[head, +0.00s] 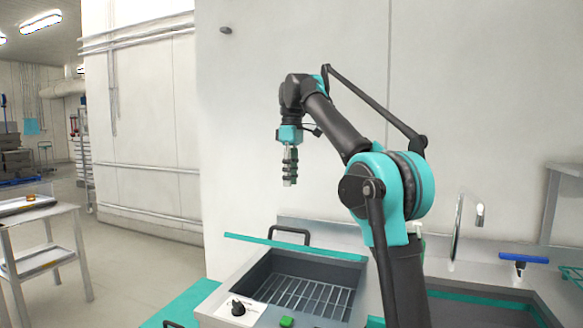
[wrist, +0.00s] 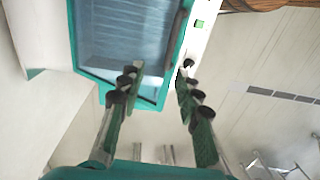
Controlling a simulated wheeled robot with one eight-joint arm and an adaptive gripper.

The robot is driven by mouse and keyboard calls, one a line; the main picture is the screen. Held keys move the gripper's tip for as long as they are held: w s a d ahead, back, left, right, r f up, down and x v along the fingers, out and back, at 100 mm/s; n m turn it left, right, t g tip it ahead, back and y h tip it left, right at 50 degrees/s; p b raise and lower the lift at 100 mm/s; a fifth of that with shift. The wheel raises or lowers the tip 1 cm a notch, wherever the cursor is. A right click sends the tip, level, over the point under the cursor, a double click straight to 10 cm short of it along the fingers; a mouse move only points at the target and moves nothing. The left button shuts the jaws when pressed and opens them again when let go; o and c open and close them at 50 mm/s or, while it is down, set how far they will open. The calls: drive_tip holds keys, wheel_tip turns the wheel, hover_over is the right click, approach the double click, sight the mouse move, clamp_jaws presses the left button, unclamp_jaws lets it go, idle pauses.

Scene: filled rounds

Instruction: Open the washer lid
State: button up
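The washer (head: 255,268) is a metal unit with a dark, recessed basin and a wire rack inside, in the lower middle of the head view. A teal strip (head: 295,248) with a black handle (head: 289,232) lies along its far side; I cannot tell the lid's exact angle. In the wrist view the washer (wrist: 178,45) shows at the top, with a teal edge around a bluish inside. My gripper (head: 290,180) hangs pointing down, above and apart from the washer. In the wrist view its fingers (wrist: 158,75) are apart with nothing between them.
A black knob (head: 238,308) and a green button (head: 287,322) are on the washer's front. A sink with a tap (head: 479,214) and a blue-handled tool (head: 523,258) are at the right. A metal table (head: 40,213) stands at the left. A wall is behind; open floor lies left.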

drive_tip(key=shift+w+d+r, duration=0.1)
drive_tip(key=shift+w+r, duration=0.15)
drive_tip(key=shift+r, duration=0.5)
drive_tip(key=shift+w+d+r, duration=0.1)
drive_tip(key=shift+w+r, duration=0.1)
drive_tip(key=shift+r, duration=0.55)
